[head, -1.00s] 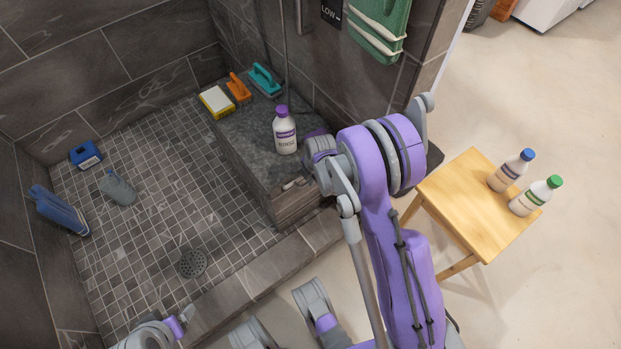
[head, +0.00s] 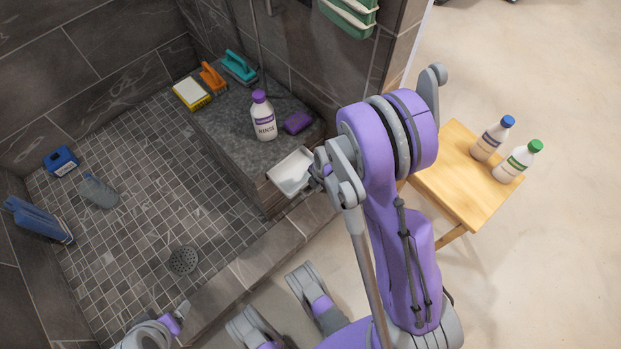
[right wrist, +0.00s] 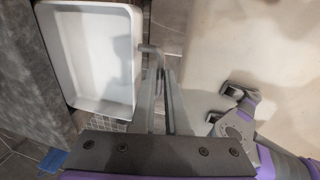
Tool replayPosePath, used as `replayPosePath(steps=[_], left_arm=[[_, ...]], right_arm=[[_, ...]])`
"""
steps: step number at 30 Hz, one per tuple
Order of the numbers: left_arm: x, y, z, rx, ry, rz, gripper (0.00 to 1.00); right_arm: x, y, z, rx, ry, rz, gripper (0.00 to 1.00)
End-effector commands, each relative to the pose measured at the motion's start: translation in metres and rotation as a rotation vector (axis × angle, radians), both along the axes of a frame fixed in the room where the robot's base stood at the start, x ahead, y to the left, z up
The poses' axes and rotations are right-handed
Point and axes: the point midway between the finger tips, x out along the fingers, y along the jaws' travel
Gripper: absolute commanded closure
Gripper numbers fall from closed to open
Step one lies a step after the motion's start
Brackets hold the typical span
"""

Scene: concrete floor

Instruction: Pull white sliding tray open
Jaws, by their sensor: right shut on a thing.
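The white sliding tray (head: 291,172) sticks out of the front end of the dark stone bench, open and empty as far as I can see. In the right wrist view the tray (right wrist: 90,55) fills the upper left, with its bare inside showing. My right gripper (right wrist: 157,62) is shut at the tray's outer front side; the exact part it grips is hard to make out. In the head view my right wrist hides the tray's outer end. My left gripper (head: 180,312) is low at the bottom left, away from the tray, its jaws unclear.
On the bench (head: 225,140) stand a white rinse bottle (head: 264,120), a purple sponge (head: 297,122) and brushes. A tiled curb (head: 262,258) runs below the tray. A wooden stool (head: 455,180) with two bottles stands right.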

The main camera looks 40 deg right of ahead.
Motion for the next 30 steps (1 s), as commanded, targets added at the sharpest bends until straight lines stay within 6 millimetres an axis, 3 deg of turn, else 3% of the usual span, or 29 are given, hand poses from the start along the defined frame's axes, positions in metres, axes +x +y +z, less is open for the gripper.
replayPosePath(steps=[5, 6, 8, 18, 23, 30], left_arm=[[0.000, 0.000, 0.000, 0.000, 0.000, 0.000, 0.21], [0.000, 0.000, 0.000, 0.000, 0.000, 0.000, 0.21], [0.000, 0.000, 0.000, 0.000, 0.000, 0.000, 0.21], [0.000, 0.000, 0.002, 0.000, 0.000, 0.000, 0.21], [-0.002, 0.000, 0.011, 0.000, -0.003, 0.000, 0.21], [-0.005, 0.000, 0.033, 0.000, -0.009, 0.000, 0.21]], right_arm=[[0.000, -0.001, 0.000, -0.002, 0.000, 0.000, 1.00], [0.001, -0.001, 0.000, -0.002, 0.000, 0.000, 0.84], [0.001, -0.001, 0.000, -0.002, 0.000, 0.000, 0.75], [0.000, 0.000, 0.004, -0.001, 0.000, 0.000, 0.75], [-0.005, -0.001, 0.026, -0.001, -0.001, -0.001, 0.75], [-0.014, -0.002, 0.076, -0.001, -0.001, -0.002, 0.75]])
